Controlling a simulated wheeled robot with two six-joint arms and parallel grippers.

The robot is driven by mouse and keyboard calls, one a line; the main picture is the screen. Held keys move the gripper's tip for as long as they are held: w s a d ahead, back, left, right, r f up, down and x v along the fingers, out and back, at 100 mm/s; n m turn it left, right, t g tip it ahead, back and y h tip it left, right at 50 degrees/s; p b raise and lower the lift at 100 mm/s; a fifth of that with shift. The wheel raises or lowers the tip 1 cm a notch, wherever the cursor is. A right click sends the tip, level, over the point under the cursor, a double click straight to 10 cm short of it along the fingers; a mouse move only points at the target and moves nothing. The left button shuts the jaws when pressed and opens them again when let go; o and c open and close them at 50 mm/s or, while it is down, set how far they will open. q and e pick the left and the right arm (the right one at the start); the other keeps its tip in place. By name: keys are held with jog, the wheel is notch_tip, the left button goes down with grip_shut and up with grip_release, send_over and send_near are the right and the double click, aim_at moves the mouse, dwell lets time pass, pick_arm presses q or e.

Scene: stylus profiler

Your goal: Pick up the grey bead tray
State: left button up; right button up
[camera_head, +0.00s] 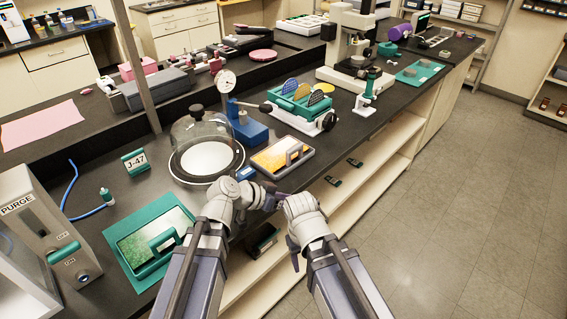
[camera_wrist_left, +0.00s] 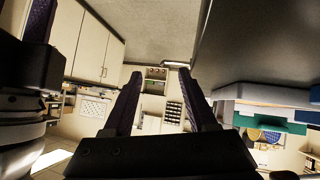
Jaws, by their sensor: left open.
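The grey bead tray (camera_head: 307,166) lies flat near the counter's front edge in the head view. It has a grey rim, yellow-orange beads and a raised grey handle. My left gripper (camera_head: 281,200) is just in front of the tray, beyond the counter edge and apart from it. In the left wrist view, which appears upside down, its jaws (camera_wrist_left: 160,76) are open with nothing between them. What looks like the tray's pale edge (camera_wrist_left: 268,94) shows to their right. My right gripper (camera_head: 294,254) hangs in front of the counter; its jaws are too small to read.
A teal tray (camera_head: 128,222) with green beads lies to the left. A glass dome (camera_head: 203,140) stands behind left of the grey tray. A blue stand (camera_head: 246,130) and a teal rack of discs (camera_head: 296,104) stand behind it. Open shelves (camera_head: 345,190) run below the counter.

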aim_at(290, 149)
pick_arm(q)
jog(key=w+a+r+t, duration=0.2)
jog(key=w+a+r+t+h+b, duration=0.1)
jog(key=w+a+r+t, duration=0.1)
jog(key=w, duration=0.1)
jog(key=w+a+r+t+h, duration=0.1)
jog(key=w+a+r+t, duration=0.1)
jog(key=w+r, duration=0.1)
jog(key=shift+w+a+t+b, duration=0.2)
jog(key=shift+t+b, duration=0.1)
jog(key=shift+b, duration=0.1)
jog(key=shift+b+x, duration=0.5)
jog(key=shift+x, duration=2.9)
jog(key=shift+d, duration=0.1)
jog(key=x, duration=0.5)
jog(key=shift+w+r, duration=0.1)
jog(key=shift+w, duration=0.2)
jog(key=shift+a, duration=0.2)
grip_shut()
